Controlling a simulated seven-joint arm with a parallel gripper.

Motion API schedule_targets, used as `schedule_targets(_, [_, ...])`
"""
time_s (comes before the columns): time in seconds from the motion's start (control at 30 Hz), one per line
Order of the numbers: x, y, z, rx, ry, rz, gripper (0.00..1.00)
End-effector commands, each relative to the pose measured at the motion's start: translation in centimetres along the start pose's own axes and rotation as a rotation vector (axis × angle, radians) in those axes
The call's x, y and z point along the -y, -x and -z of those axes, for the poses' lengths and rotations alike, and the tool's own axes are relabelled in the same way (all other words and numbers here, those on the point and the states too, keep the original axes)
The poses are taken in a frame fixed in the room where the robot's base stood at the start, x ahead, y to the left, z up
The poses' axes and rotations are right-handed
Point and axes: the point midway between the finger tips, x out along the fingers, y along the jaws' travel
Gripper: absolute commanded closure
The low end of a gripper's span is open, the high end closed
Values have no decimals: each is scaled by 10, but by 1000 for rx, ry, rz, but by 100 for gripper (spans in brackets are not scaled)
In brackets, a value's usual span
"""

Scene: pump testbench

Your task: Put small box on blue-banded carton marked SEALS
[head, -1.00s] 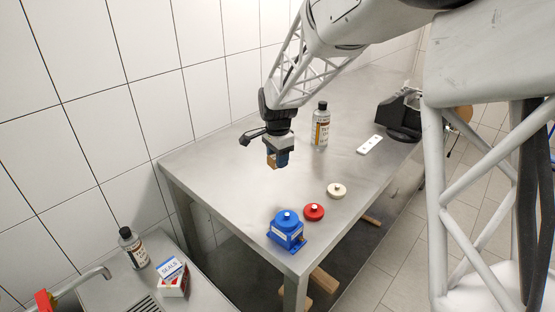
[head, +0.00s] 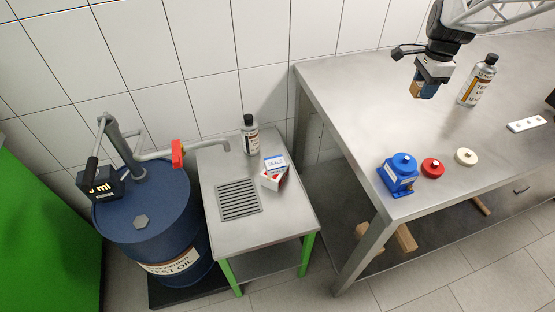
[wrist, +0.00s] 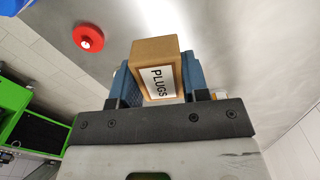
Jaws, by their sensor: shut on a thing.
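My gripper (head: 424,90) is shut on a small brown box above the steel table in the head view. The small box (wrist: 160,62) fills the space between the blue fingers in the wrist view, with a white label reading PLUGS.
A bottle (head: 250,134) stands just behind the carton, and a drain grate (head: 239,199) lies left of it. A blue drum (head: 155,222) with a pump spout is further left. The large table (head: 340,100) holds a blue housing (head: 398,174), a red knob (head: 432,168) and another bottle (head: 478,80).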

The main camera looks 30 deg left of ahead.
Motion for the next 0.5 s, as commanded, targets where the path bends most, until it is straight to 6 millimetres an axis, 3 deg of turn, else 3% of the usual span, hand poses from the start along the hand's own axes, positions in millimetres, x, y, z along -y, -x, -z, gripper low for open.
schedule_targets(0.03, [0,11,0,-2,0,4,82])
schedule_targets(0.27, [0,12,-36,-1,55,2,82])
schedule_targets(0.5, [-5,13,-91,-1,140,2,82])
